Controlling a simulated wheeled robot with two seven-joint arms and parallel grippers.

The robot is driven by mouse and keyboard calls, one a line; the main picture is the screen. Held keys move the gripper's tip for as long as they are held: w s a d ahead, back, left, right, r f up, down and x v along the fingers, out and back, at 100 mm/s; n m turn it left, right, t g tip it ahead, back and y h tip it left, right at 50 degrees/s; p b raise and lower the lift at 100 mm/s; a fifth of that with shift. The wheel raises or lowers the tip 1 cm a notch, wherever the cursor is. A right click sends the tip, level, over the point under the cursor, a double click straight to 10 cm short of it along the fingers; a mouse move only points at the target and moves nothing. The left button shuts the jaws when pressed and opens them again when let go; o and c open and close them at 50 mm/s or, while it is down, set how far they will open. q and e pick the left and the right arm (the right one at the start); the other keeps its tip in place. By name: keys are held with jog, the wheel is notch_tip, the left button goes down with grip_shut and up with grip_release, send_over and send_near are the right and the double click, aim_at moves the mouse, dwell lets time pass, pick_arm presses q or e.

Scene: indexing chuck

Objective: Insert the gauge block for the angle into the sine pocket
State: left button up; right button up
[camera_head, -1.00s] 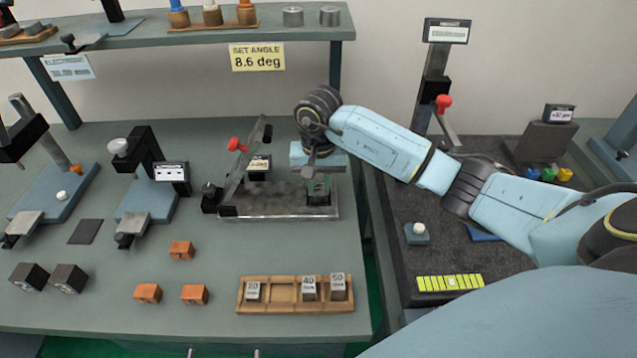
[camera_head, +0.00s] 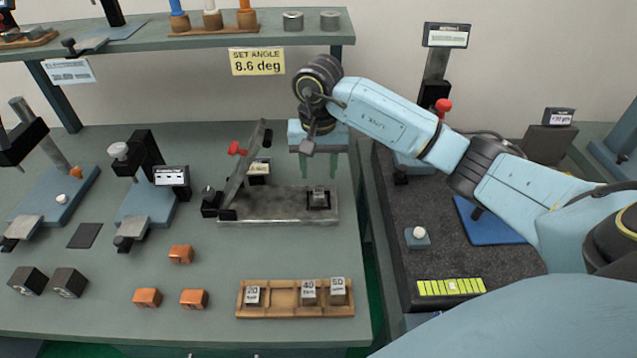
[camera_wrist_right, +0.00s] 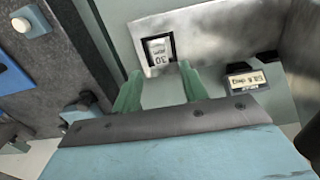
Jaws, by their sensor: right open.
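The sine fixture (camera_head: 270,206) is a grey metal base with a raised tilted plate at its left end and a red knob (camera_head: 237,148). A gauge block (camera_head: 319,196) sits in the square pocket at the base's right end. In the right wrist view the block (camera_wrist_right: 158,50) is marked 30 and lies inside the dark pocket opening. My right gripper (camera_head: 318,172) is open and empty above and behind the pocket, apart from the block. Its green fingers also show in the right wrist view (camera_wrist_right: 158,88). My left gripper is not in view.
A wooden tray (camera_head: 271,312) holds blocks marked 20, 40 and 50 with an empty slot between. A yellow card (camera_head: 257,61) reads SET ANGLE 8.6 deg. Several orange blocks (camera_head: 181,254) lie left of the tray. A granite plate (camera_head: 447,262) stands to the right.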

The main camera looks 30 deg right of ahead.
aim_at(319, 193)
notch_tip(319, 193, up, 6)
jog(key=shift+f, duration=0.15)
dwell(0.5)
